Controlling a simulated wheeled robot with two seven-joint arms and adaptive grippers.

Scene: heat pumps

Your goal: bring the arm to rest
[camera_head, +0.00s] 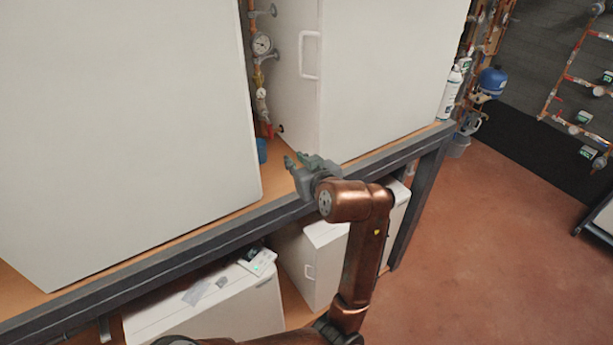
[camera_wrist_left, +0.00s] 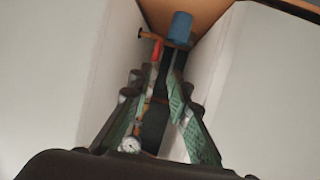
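My left gripper (camera_head: 296,161) is at the end of my copper-coloured arm, above the front edge of the bench (camera_head: 225,232) and in front of the gap between two large white cabinets. In the left wrist view, its two green-padded fingers (camera_wrist_left: 165,85) point into that gap with space between them. They hold nothing that I can see. My right gripper is not in view.
White cabinets (camera_head: 120,130) and (camera_head: 390,75) flank the gap. Copper pipes with a gauge (camera_head: 262,44) and a blue cup (camera_head: 262,150) are inside. White boxes (camera_head: 215,305) stand below the bench. A spray bottle (camera_head: 450,95) stands at its right end. The reddish floor (camera_head: 500,250) is clear.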

